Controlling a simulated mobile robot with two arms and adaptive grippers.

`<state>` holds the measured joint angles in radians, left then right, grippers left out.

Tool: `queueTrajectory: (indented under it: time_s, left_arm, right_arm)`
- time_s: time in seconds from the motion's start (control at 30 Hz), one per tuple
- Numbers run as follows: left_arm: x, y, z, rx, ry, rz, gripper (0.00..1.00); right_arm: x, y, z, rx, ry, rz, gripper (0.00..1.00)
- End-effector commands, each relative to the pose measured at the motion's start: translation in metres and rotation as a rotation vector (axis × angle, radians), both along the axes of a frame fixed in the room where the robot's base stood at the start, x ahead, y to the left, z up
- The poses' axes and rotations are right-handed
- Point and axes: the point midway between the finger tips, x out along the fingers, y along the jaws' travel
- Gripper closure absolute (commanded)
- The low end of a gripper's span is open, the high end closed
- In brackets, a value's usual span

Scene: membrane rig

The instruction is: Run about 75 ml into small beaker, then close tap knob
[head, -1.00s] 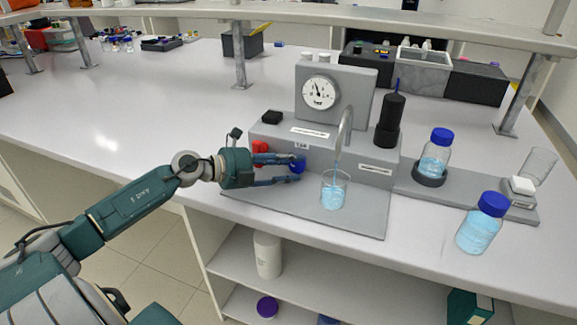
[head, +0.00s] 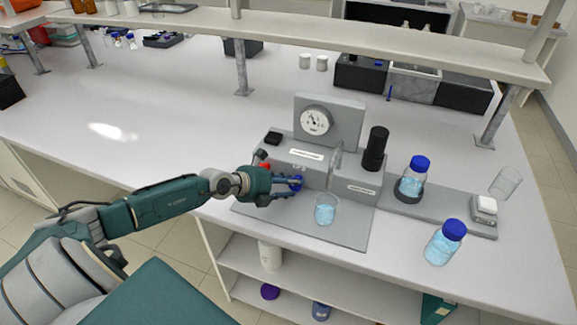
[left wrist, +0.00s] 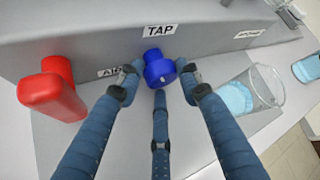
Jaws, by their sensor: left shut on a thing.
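The blue tap knob (left wrist: 158,68) sticks out of the grey rig's front under the label TAP; in the head view (head: 297,183) it is partly hidden by fingers. My left gripper (head: 290,188) is shut on it, with fingertips on both sides and a third finger below in the left wrist view (left wrist: 160,80). The small beaker (head: 327,209) stands upright on the rig's grey base below the bent metal spout (head: 336,158). It holds light blue liquid, also seen in the left wrist view (left wrist: 255,92); graduations are unreadable. I cannot make out a stream now. My right gripper is out of view.
A red handle (left wrist: 52,90) sits left of the knob. A round gauge (head: 315,120) and a black cylinder (head: 375,148) rise behind.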

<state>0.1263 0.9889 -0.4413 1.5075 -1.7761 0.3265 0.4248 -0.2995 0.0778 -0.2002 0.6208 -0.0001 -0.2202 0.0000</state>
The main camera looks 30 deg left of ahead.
Motion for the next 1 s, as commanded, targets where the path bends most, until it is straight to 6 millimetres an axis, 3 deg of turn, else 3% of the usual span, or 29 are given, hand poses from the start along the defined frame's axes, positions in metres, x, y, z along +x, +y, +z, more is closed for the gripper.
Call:
queueTrajectory:
  time_s: [0.03,0.27,0.7,1.0]
  left_arm:
    - [0.001,-0.004,0.012,0.022,0.005,-0.002,0.91]
    - [0.001,-0.007,0.006,0.155,0.038,-0.001,0.91]
    - [0.002,-0.011,0.003,0.408,0.096,-0.001,0.91]
    - [0.002,-0.011,0.002,0.483,0.116,-0.003,0.91]
  right_arm:
    - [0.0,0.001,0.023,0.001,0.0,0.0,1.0]
    - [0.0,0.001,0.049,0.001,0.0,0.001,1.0]
    - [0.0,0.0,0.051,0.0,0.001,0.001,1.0]
    - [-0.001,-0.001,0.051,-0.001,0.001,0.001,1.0]
